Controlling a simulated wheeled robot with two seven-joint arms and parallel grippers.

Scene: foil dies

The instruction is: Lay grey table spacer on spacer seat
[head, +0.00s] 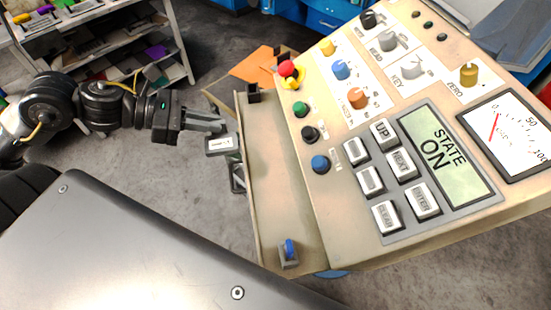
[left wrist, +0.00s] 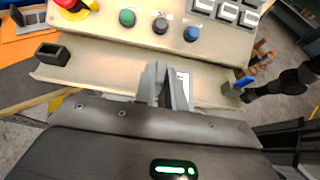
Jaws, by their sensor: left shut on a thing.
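My left gripper (head: 212,133) is shut on a grey piece with a white label, which I take for the grey table spacer (head: 222,147). It is held by the left edge of the console's lower ledge (head: 285,190). In the left wrist view the gripper (left wrist: 166,85) and the spacer (left wrist: 184,80) appear in front of the ledge; contact with it cannot be told. A dark open-topped holder (head: 253,92) sits at the ledge's far end. A grey holder (head: 289,262) with a blue piece in it sits at the near end. Which part is the spacer seat is unclear. My right gripper does not show.
The sloped console panel has a red-topped button (head: 287,69), several knobs, keys and a lit screen (head: 445,150). An orange sheet (head: 255,66) lies behind the ledge. A shelf rack (head: 110,55) stands at upper left. The ledge between the two holders is bare.

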